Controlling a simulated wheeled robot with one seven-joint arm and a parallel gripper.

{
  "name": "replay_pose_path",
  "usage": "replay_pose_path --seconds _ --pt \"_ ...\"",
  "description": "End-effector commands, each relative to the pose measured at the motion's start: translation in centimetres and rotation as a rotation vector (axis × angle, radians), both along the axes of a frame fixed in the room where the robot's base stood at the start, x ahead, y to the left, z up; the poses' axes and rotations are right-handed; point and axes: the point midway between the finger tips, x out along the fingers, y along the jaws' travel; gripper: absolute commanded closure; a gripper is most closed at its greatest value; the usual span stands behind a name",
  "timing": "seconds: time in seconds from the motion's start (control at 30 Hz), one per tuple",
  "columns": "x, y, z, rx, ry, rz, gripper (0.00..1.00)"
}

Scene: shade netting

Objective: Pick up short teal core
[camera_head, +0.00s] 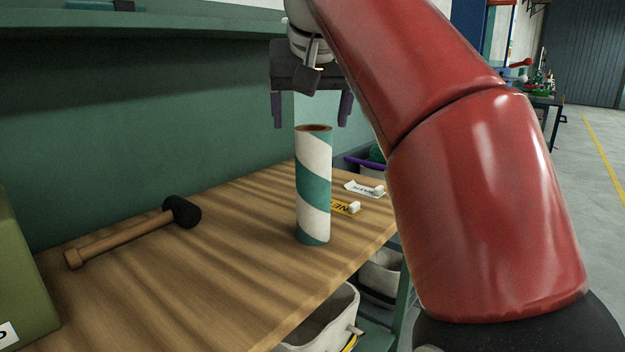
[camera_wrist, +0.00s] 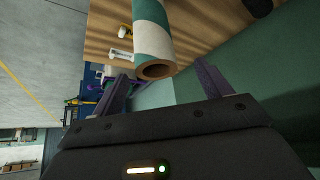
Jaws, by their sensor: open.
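A hollow core (camera_head: 313,185) with white and teal spiral stripes stands upright on the wooden workbench near its front edge. Its open brown top faces up. In the wrist view the core (camera_wrist: 152,40) points its open end toward my gripper, between the two fingers. My gripper (camera_head: 312,110) is open and empty above the core, fingers pointing down, one to each side of its top. The purple fingers also show in the wrist view (camera_wrist: 162,80), apart from the core. My red arm covers much of the right side of the head view.
A mallet (camera_head: 135,232) lies to the left on the workbench (camera_head: 215,265). Tags, one yellow (camera_head: 345,207) and one white (camera_head: 362,188), lie right of the core. A green box (camera_head: 22,270) stands at far left. A grey bin (camera_head: 325,325) sits below the bench edge. A green wall rises behind.

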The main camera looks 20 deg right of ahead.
Motion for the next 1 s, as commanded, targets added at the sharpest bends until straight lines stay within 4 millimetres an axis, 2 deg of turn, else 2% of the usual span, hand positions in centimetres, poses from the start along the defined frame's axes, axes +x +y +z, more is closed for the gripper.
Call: replay_pose_path --seconds 0.03,0.27,0.5,0.77,1.0 --pt "0.3 -0.1 -0.8 0.0 0.003 -0.001 0.23" --pt "1.5 -0.5 -2.4 0.0 0.002 -0.001 0.23" --pt "3.6 -1.3 -5.3 -0.001 0.002 -0.001 0.23" --pt "4.0 -1.4 -5.6 0.0 0.0 0.0 0.23" --pt "4.0 -1.3 -5.6 0.0 0.0 0.0 0.52"
